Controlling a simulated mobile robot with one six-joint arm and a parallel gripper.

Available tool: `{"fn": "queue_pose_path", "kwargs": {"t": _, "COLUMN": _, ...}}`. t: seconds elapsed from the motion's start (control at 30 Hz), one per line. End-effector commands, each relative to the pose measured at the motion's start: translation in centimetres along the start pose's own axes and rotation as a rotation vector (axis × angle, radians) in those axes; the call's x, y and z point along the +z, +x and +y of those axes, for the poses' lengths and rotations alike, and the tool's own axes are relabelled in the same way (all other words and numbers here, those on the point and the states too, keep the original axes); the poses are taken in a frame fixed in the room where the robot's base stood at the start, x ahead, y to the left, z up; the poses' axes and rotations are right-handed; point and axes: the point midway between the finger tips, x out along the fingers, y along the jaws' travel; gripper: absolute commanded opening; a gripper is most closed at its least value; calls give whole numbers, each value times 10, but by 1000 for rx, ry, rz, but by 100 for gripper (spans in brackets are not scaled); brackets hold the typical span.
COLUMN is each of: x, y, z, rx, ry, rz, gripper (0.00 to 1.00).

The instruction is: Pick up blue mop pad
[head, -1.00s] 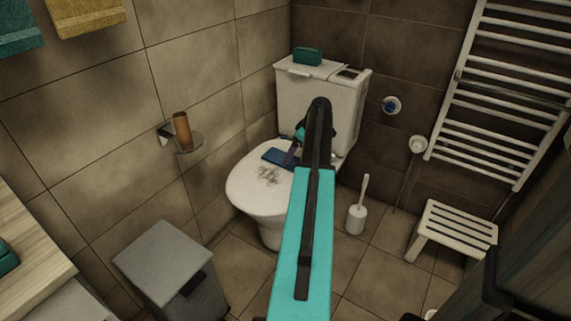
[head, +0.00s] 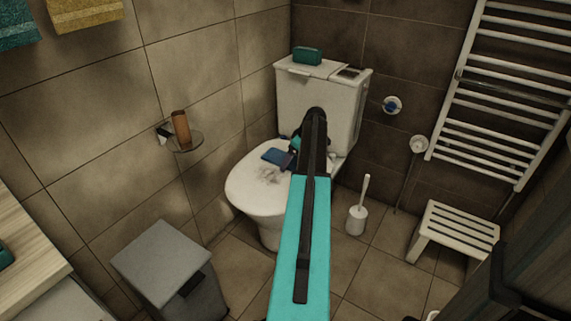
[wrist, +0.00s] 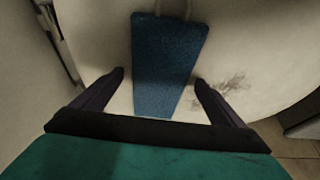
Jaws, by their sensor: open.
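The blue mop pad (head: 277,157) lies flat on the closed white toilet lid (head: 245,190), towards its back. In the wrist view the mop pad (wrist: 167,68) is a long blue strip. My gripper (wrist: 160,80) is open, with one finger on each side of the pad's near part. I see gaps between both fingers and the pad's edges; I cannot tell the height of the fingertips above the lid. In the head view my own arm hides the gripper's fingers and part of the pad.
A grey smudge (wrist: 232,92) marks the lid to the right of the pad. The cistern (head: 320,105) stands behind, with a teal item (head: 307,55) on top. A grey bin (head: 165,262), a toilet brush (head: 357,215) and a white stool (head: 455,230) stand around.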

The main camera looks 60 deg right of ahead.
Motion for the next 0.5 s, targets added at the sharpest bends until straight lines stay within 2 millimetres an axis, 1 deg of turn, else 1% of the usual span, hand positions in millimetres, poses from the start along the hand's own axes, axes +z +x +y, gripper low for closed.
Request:
{"fn": "queue_pose_path", "kwargs": {"t": 0.2, "x": 0, "y": 0, "z": 0, "rx": 0, "ry": 0, "rz": 0, "gripper": 92}}
{"fn": "queue_pose_path", "kwargs": {"t": 0.27, "x": 0, "y": 0, "z": 0, "rx": 0, "ry": 0, "rz": 0, "gripper": 84}}
{"fn": "queue_pose_path", "kwargs": {"t": 0.4, "x": 0, "y": 0, "z": 0, "rx": 0, "ry": 0, "rz": 0, "gripper": 60}}
{"fn": "queue_pose_path", "kwargs": {"t": 0.47, "x": 0, "y": 0, "z": 0, "rx": 0, "ry": 0, "rz": 0, "gripper": 50}}
{"fn": "queue_pose_path", "kwargs": {"t": 0.5, "x": 0, "y": 0, "z": 0, "rx": 0, "ry": 0, "rz": 0, "gripper": 48}}
